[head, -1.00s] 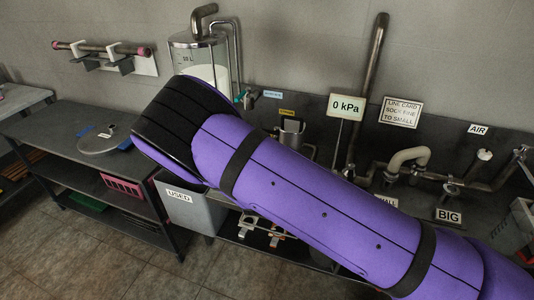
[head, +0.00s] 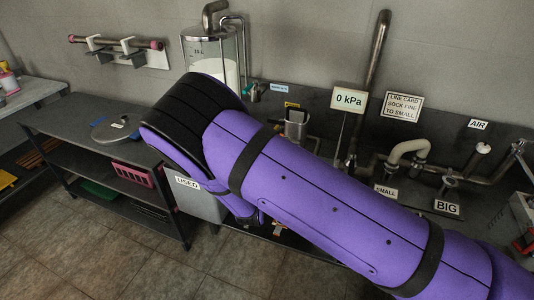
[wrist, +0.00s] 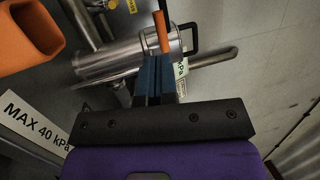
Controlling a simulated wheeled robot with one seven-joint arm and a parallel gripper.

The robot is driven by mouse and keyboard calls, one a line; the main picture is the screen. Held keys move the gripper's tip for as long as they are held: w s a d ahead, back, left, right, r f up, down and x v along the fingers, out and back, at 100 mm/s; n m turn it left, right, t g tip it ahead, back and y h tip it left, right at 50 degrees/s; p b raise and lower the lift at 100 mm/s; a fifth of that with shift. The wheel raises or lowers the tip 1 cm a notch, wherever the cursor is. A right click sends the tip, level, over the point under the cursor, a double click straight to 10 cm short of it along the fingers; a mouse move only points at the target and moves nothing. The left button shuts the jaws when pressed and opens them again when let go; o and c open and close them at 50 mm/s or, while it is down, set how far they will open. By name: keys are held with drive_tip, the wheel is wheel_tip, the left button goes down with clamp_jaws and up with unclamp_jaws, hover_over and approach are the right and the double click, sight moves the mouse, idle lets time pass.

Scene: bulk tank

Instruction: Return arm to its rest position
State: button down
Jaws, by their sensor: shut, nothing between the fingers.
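My arm (head: 320,200) runs in purple sections from the lower right to a black joint (head: 195,112) in the middle of the head view. It hides part of the bench and the grey bin behind it. In the head view I cannot make out my gripper. In the wrist view my gripper (wrist: 154,77) shows as blue fingers lying together beyond a black bar. It is shut and appears empty. A metal cylinder with a black handle (wrist: 115,60) lies beyond the fingers; I cannot tell whether they touch.
A clear tank (head: 213,62) and pipework (head: 408,152) stand along the wall, with a 0 kPa sign (head: 349,99). A grey bin labelled USED (head: 200,205) sits below my arm. A dark shelf table (head: 75,122) is at left. An orange hollow part (wrist: 28,38) is close in the wrist view. Floor at lower left is clear.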

drive_tip(key=a+v, duration=0.1)
drive_tip(key=v, duration=0.4)
drive_tip(key=w+d+r+n+g+y, duration=0.1)
drive_tip(key=w+d+r+g, duration=0.2)
drive_tip(key=r, duration=0.3)
drive_tip(key=w+d+r+n+g, duration=0.1)
drive_tip(key=w+d+r+g, duration=0.1)
drive_tip(key=w+r+g, duration=0.3)
drive_tip(key=s+d+r+n+g+y, duration=0.1)
drive_tip(key=s+d+r+n+y, duration=0.15)
drive_tip(key=d+r, duration=0.4)
drive_tip(key=s+d+r+n+g+y, duration=0.1)
drive_tip(key=s+d+r+n+y, duration=0.15)
drive_tip(key=r, duration=0.65)
drive_tip(key=s+d+r+n+g, duration=0.2)
drive_tip(key=s+d+r+n, duration=0.7)
drive_tip(key=s+d, duration=0.4)
drive_tip(key=s+d+r+n+g+h, duration=0.1)
drive_tip(key=s+d+n, duration=0.1)
drive_tip(key=s, duration=0.7)
drive_tip(key=s+d+r+n+g+h, duration=0.1)
drive_tip(key=s+d, duration=0.4)
drive_tip(key=s, duration=0.4)
drive_tip(key=shift+s+d+r+n+g+h, duration=0.2)
drive_tip(key=shift+s+d+n+g+h, duration=0.15)
drive_tip(key=shift+n+g+h, duration=0.05)
drive_tip(key=c, duration=1.8)
unclamp_jaws()
